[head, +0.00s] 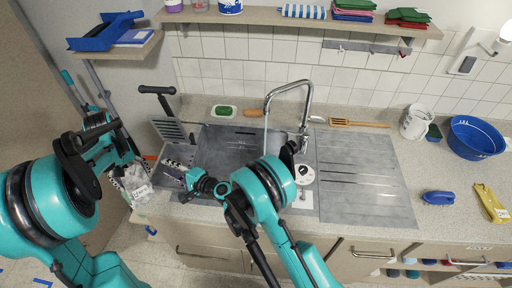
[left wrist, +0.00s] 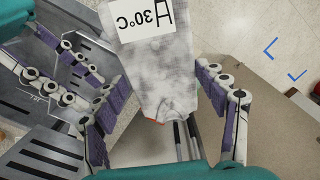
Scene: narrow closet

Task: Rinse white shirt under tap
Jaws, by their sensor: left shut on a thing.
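The white shirt (left wrist: 170,75), a grey-white cloth with a "30°C" label, is held between the fingers of my left gripper (left wrist: 165,115). In the head view the shirt (head: 138,186) is left of the sink, at the counter's front left corner, partly hidden by the gripper (head: 122,172). The chrome tap (head: 306,100) arches over the grey sink basin (head: 228,143).
A grey drainboard (head: 360,170) lies right of the sink. A blue basin (head: 475,138), a beige container (head: 415,122), a blue brush (head: 438,198) and a yellow item (head: 490,203) stand on the right counter. A shelf (head: 300,19) runs above the tap.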

